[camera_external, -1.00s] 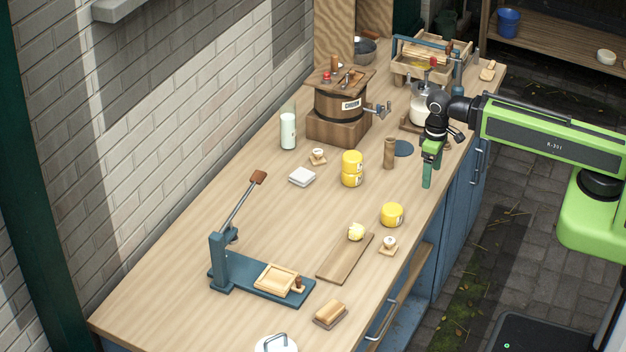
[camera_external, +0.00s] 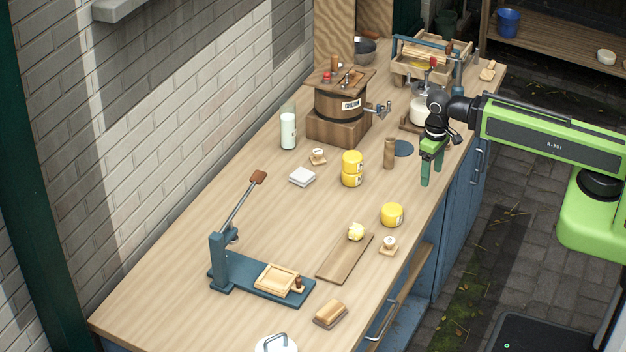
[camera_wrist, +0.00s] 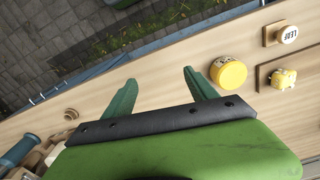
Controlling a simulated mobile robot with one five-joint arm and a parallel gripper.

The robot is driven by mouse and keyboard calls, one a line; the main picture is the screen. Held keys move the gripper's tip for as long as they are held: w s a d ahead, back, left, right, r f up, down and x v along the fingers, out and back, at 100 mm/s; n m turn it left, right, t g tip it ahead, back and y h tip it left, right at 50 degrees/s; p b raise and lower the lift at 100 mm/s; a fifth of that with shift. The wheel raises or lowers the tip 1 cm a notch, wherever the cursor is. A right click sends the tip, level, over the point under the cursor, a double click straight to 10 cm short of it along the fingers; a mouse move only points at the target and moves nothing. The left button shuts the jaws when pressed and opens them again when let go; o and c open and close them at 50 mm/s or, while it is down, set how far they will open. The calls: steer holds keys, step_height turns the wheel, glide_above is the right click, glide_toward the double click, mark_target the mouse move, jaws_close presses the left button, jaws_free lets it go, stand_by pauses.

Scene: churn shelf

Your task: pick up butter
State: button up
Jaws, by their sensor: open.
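A small lumpy yellow piece, which looks like the butter (camera_external: 356,231), sits on the far end of a long wooden board (camera_external: 338,262) on the counter. It also shows at the right of the wrist view (camera_wrist: 283,78), on the board's end. My gripper (camera_external: 431,180) is open and empty, pointing down above the counter's front edge, behind and to the right of the butter and well apart from it. In the wrist view, the two green fingers (camera_wrist: 160,82) are spread with nothing between them.
A yellow round tub (camera_external: 392,214) stands between my gripper and the butter. A small block with a white knob (camera_external: 389,245) is right of the board. Two stacked yellow tubs (camera_external: 351,168), a wooden cylinder (camera_external: 389,153) and a churn (camera_external: 340,105) stand farther back. A lever press (camera_external: 235,265) is front left.

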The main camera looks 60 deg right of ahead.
steer(key=w+m, duration=0.3)
steer(key=m, duration=0.4)
step_height(320, 180, up, 10)
steer(key=m+y+p, duration=0.1)
steer(key=m+p, duration=0.8)
steer(key=p, duration=0.1)
glide_above(357, 227)
steer(key=d, duration=0.2)
steer(key=f+b, duration=0.4)
steer(key=a+f+b, duration=0.1)
steer(key=f+b, duration=0.7)
steer(key=shift+s+a+f+b, duration=0.15)
steer(key=shift+a+f+b, duration=0.1)
steer(key=shift+a+b, duration=0.1)
steer(key=f+b, duration=0.5)
steer(key=shift+a+f, duration=0.15)
steer(key=shift+a, duration=0.1)
steer(key=shift+r, duration=0.2)
